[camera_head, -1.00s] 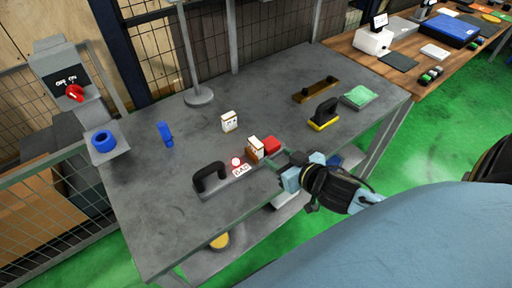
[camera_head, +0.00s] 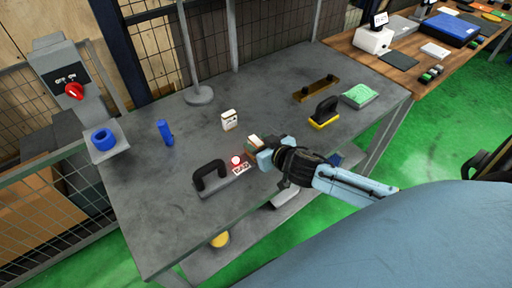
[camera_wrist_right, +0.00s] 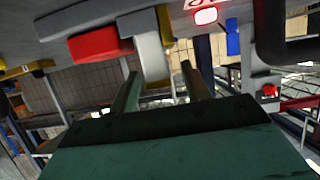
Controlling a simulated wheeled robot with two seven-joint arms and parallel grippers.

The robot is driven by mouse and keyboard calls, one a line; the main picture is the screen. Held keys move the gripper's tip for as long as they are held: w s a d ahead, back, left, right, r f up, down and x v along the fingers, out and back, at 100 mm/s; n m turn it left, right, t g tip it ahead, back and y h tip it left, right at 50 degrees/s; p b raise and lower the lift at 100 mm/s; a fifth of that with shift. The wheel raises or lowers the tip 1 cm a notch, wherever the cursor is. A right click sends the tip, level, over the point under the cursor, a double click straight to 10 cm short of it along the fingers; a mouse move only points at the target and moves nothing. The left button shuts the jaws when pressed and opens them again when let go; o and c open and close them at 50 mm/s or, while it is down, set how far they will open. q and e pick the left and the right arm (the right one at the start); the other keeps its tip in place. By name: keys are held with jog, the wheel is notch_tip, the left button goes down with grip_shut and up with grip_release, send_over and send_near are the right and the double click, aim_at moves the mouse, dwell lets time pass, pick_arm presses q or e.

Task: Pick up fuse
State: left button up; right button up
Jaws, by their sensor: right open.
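A small white and brown block that looks like a fuse (camera_head: 253,141) is on the grey table, partly hidden by my right gripper (camera_head: 266,153). A similar white block (camera_head: 229,120) stands farther back, clear of the gripper. In the right wrist view the near fuse (camera_wrist_right: 152,48) reaches in between the two open fingers of my right gripper (camera_wrist_right: 163,78). I cannot tell whether a finger touches it. My left gripper is not in view.
A red block (camera_wrist_right: 98,44) sits close beside the near fuse. A black handle (camera_head: 210,176) and a "BAD" sign (camera_head: 240,168) with a red light lie to its left.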

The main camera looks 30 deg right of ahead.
aim_at(252, 140)
jog(key=x, duration=0.3)
jog(key=shift+f, duration=0.1)
grip_shut()
